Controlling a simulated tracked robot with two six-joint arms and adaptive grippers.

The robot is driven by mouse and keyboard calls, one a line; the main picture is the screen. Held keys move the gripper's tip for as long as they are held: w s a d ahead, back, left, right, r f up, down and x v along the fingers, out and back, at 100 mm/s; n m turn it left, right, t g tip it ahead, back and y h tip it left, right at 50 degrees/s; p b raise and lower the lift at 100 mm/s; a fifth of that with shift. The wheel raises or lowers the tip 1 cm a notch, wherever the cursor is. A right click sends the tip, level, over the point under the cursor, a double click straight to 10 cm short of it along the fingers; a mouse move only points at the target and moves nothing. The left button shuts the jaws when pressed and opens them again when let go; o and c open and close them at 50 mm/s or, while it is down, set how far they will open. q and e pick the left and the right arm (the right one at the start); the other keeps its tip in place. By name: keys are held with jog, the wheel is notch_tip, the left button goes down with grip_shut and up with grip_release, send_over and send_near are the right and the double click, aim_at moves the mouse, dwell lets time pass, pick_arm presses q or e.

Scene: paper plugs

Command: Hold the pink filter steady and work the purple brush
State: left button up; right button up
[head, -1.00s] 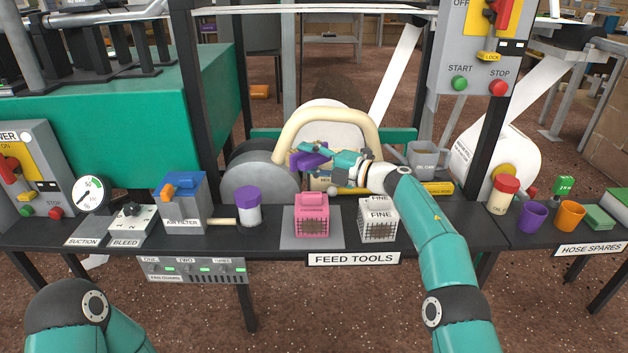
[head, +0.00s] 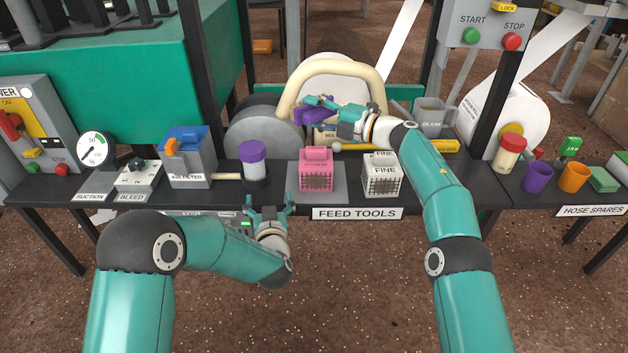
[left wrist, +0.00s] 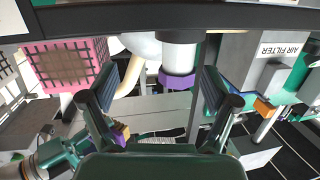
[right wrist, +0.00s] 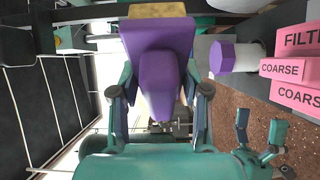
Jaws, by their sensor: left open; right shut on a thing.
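The pink filter (head: 317,172) stands upright on a grey pad on the bench; its COARSE labels show in the right wrist view (right wrist: 300,85). My right gripper (head: 326,113) is shut on the purple brush (head: 310,112) behind the filter, held up near the cream hoop. In the right wrist view, the brush handle (right wrist: 158,85) lies between the fingers, with a yellowish block at its far end. My left gripper (head: 269,205) is open and empty at the bench's front edge, left of the filter and apart from it.
A purple-lidded jar (head: 253,162) stands just beyond my left gripper and shows between its fingers in the left wrist view (left wrist: 178,60). A white FINE filter (head: 382,176) stands right of the pink one. The AIR FILTER box (head: 188,160) is further left.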

pick_arm(q)
jog(key=d+r+t+h, duration=0.1)
jog(key=d+r, duration=0.4)
jog(key=d, duration=0.2)
jog(key=m+h, duration=0.1)
jog(key=h, duration=0.1)
send_near(316, 152)
jog(key=shift+t, duration=0.4)
jog(key=w, duration=1.1)
jog(key=shift+d+f, duration=0.1)
jog(key=shift+f, duration=0.3)
jog(key=c, duration=1.3)
